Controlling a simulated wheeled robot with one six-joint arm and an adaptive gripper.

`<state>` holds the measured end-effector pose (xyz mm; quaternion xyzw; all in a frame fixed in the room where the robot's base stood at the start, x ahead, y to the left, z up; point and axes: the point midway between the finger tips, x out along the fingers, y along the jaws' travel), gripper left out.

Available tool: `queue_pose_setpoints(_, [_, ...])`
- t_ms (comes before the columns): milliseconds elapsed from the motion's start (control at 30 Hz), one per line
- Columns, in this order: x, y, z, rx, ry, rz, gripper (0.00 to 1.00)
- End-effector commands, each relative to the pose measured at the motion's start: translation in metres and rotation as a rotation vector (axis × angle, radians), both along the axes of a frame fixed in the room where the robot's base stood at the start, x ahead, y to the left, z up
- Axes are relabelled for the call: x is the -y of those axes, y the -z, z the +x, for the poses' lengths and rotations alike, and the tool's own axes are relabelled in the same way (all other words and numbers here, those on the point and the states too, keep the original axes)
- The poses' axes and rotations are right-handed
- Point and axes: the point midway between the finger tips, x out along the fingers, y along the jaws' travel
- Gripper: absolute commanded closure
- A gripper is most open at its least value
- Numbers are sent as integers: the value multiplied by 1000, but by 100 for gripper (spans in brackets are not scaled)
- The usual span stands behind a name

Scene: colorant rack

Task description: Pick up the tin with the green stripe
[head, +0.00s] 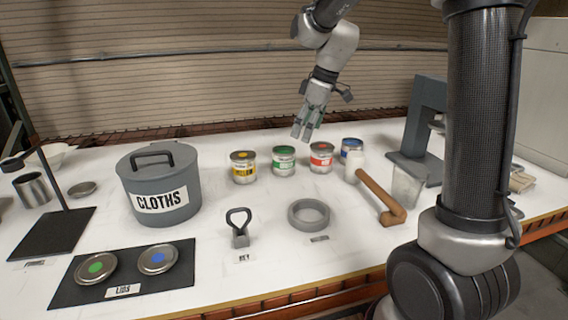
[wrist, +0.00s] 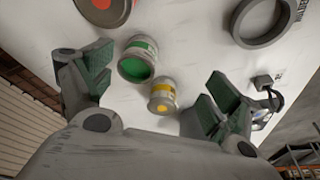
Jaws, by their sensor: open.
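The tin with the green stripe (head: 284,161) stands upright on the white table in the head view, between the yellow-striped tin (head: 243,167) and the red-striped tin (head: 321,157). In the wrist view the green-striped tin (wrist: 138,60) shows its green-marked top, with the yellow-striped tin (wrist: 163,96) just to its lower right. My gripper (head: 307,128) is open and empty, above and behind the row of tins in the head view. In the wrist view its fingers (wrist: 150,92) are spread wide, with both tins seen between them, apart from the pads.
A brown pipe-like handle (head: 380,194), a grey ring (head: 309,214) and a grey CLOTHS bin (head: 158,184) are nearby. The table in front of the tins has free room.

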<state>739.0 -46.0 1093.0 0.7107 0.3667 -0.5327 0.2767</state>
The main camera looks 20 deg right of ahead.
Motion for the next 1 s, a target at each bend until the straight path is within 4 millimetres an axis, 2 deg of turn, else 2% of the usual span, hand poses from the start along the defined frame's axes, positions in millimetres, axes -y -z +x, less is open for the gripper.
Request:
queue_pose_setpoints(33, [-10,15,19,-6,-59,3,10])
queue_pose_setpoints(100, [-20,31,39,-4,-134,8,10])
queue_pose_setpoints(267, [-34,53,63,3,-230,16,10])
queue_pose_setpoints(567, [-44,88,69,2,-250,16,10])
queue_pose_setpoints(800, [-51,123,71,2,-249,16,10])
queue_pose_setpoints(1000, [-53,132,72,5,-249,15,10])
